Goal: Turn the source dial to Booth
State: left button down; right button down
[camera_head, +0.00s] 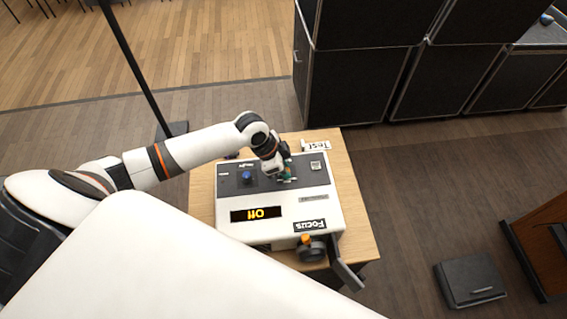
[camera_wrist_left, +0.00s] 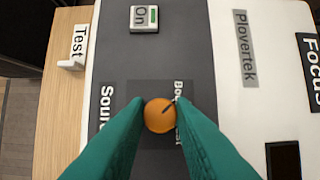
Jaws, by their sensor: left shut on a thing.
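The source dial (camera_wrist_left: 159,116) is a round orange knob with a dark pointer line, which slants to the upper right in the left wrist view. It sits on the dark strip of a white console (camera_head: 285,230). My left gripper (camera_wrist_left: 159,115) has its green fingertips closed on either side of the dial. In the head view my left gripper (camera_head: 283,176) hides the dial. A "Source" label (camera_wrist_left: 106,105) is partly covered by a finger, and the lettering beginning "Bo" (camera_wrist_left: 178,92) is partly hidden. My right gripper is not in view.
The console stands on a wooden table (camera_head: 358,215). A blue knob (camera_head: 247,177), an "Off" display (camera_head: 257,214) and an "On" switch (camera_wrist_left: 144,18) are on it. An orange-tipped focus knob (camera_head: 310,248) is at its near side. A "Test" sign (camera_head: 316,145) stands behind.

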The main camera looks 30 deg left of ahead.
pick_arm(q)
jog(key=shift+w+r, duration=0.1)
dwell(0.4)
jog(key=c, duration=1.2)
grip_release()
jog(key=shift+c, duration=0.2)
jog(key=b+v, duration=0.3)
jog(key=v, duration=0.9)
